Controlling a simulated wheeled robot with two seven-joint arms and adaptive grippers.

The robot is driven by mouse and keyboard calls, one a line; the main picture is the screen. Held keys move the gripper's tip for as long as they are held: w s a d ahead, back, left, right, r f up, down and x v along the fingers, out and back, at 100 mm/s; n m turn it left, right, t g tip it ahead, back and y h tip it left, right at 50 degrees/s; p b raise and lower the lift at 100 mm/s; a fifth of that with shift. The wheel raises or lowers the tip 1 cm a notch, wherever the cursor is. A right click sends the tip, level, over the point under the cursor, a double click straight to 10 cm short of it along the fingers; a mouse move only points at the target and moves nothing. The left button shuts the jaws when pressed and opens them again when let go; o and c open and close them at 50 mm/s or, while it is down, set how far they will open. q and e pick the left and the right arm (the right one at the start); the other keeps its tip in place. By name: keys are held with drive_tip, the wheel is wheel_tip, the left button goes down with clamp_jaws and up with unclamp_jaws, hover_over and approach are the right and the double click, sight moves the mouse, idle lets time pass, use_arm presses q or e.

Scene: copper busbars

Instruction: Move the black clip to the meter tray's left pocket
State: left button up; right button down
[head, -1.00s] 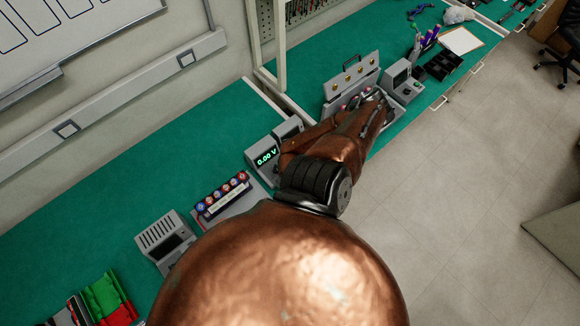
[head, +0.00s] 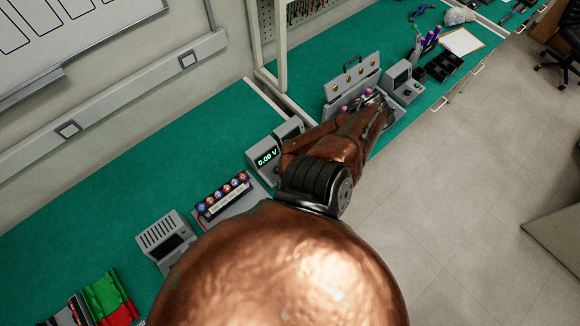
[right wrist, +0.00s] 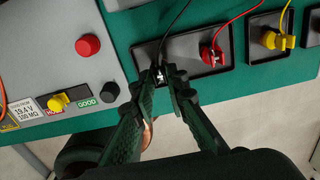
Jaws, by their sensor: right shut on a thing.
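The black clip (right wrist: 160,76) is between the fingertips of my right gripper (right wrist: 166,78), with a black lead running up from it. My right gripper is shut on it. The fingers hide the tray's lower left, so I cannot tell whether the clip touches the tray floor. In the head view my right forearm hides most of this area. My left gripper is not in view.
Another dark tray (right wrist: 258,55) with a yellow clip (right wrist: 271,40) is to the right. The bench edge is close below.

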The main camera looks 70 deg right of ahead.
drive_tip(key=shift+f, duration=0.5)
drive_tip(key=shift+f, duration=0.2)
drive_tip(key=c, duration=1.8)
unclamp_jaws()
drive_tip(key=shift+r, duration=0.1)
wheel_tip(320, 180, up, 6)
drive_tip(key=p, duration=0.6)
